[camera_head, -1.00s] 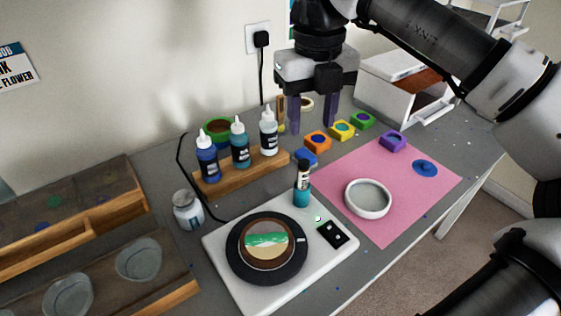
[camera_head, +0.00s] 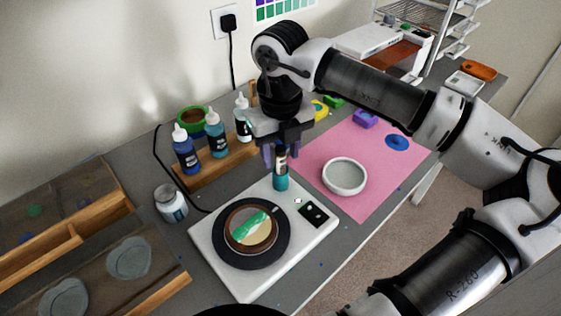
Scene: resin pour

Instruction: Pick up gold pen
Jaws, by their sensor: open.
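I cannot make out a gold pen in the head view. A teal pen-like tube (camera_head: 281,180) with a dark cap stands upright at the back edge of the white turntable base. My gripper (camera_head: 281,155) points down with its purple fingers apart. In the picture the fingers lie on either side of the tube's cap; I cannot tell whether they are around it or behind it. No object is visibly held. My gripper and arm hide part of the table behind them.
Blue (camera_head: 186,152), teal (camera_head: 217,137) and white (camera_head: 243,120) bottles stand on a wooden rack (camera_head: 215,172) left of my gripper. A white round dish (camera_head: 344,177) sits on the pink mat (camera_head: 350,205). A black round turntable (camera_head: 276,245) holds a painted disc.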

